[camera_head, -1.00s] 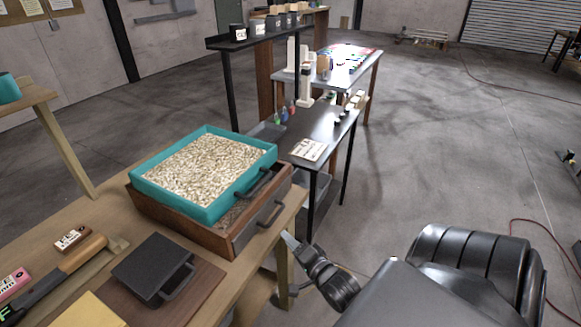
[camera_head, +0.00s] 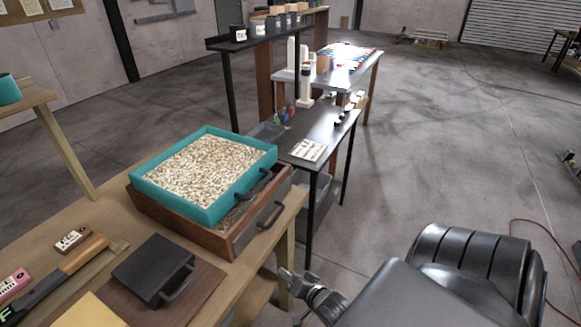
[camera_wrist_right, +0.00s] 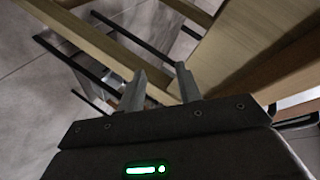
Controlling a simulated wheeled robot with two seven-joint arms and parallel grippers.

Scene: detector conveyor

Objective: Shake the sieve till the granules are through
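The teal sieve (camera_head: 232,205) is full of pale granules (camera_head: 200,170). It sits over a brown wooden box (camera_head: 190,236), slightly offset from it, and a dark handle (camera_head: 254,186) shows on its right side. Some material shows in the box below the sieve's edge. My right gripper (camera_head: 287,276) is beside the bench's right edge, below and apart from the sieve. In the right wrist view its two fingers (camera_wrist_right: 160,88) are spread with nothing between them. My left gripper is not in view.
On the wooden bench (camera_head: 60,235) are a black block with a handle (camera_head: 150,268), a brush-like tool (camera_head: 75,262) and small labelled blocks (camera_head: 72,239). A dark side table (camera_head: 320,135) stands behind. Open floor (camera_head: 430,150) lies to the right.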

